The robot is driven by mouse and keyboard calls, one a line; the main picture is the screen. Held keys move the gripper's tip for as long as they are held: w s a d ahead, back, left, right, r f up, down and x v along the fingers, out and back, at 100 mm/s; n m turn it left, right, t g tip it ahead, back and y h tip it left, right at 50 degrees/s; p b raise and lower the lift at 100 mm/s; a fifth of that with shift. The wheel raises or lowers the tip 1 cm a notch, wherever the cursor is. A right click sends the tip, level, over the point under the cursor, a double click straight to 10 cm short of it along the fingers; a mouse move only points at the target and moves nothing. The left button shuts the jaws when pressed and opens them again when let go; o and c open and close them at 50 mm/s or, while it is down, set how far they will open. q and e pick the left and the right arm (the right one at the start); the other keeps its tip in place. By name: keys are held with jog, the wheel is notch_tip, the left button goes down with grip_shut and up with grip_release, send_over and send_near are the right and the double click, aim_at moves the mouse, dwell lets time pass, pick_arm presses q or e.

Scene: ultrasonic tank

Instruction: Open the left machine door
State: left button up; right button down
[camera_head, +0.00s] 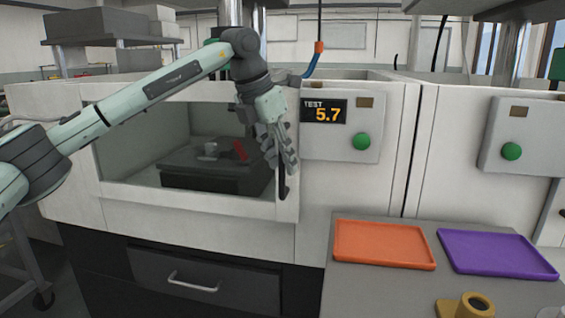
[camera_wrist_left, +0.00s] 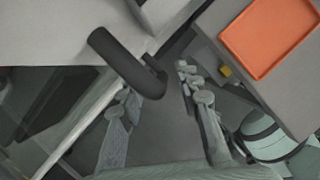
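The left machine's door (camera_head: 192,205) is a pale frame around a large window and looks closed. Its dark bar handle (camera_head: 283,183) stands upright at the door's right edge. It also shows in the left wrist view as a thick black bar (camera_wrist_left: 122,60). My left gripper (camera_head: 284,160) is in front of the door's right edge, at the handle. In the left wrist view its two fingers (camera_wrist_left: 157,88) are spread, with the handle's end between or just beyond their tips; contact cannot be told. My right gripper is not in view.
A control panel with a "TEST 5.7" display (camera_head: 323,112) and green button (camera_head: 361,141) is right of the door. An orange tray (camera_head: 384,245) and purple tray (camera_head: 497,254) lie on the counter. A drawer (camera_head: 205,283) is below. Dark equipment (camera_head: 205,182) shows through the window.

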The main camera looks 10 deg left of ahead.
pick_arm(q)
jog(key=shift+w+d+f, duration=0.15)
jog(key=shift+w+f, duration=0.05)
jog(key=shift+f, duration=0.4)
grip_shut()
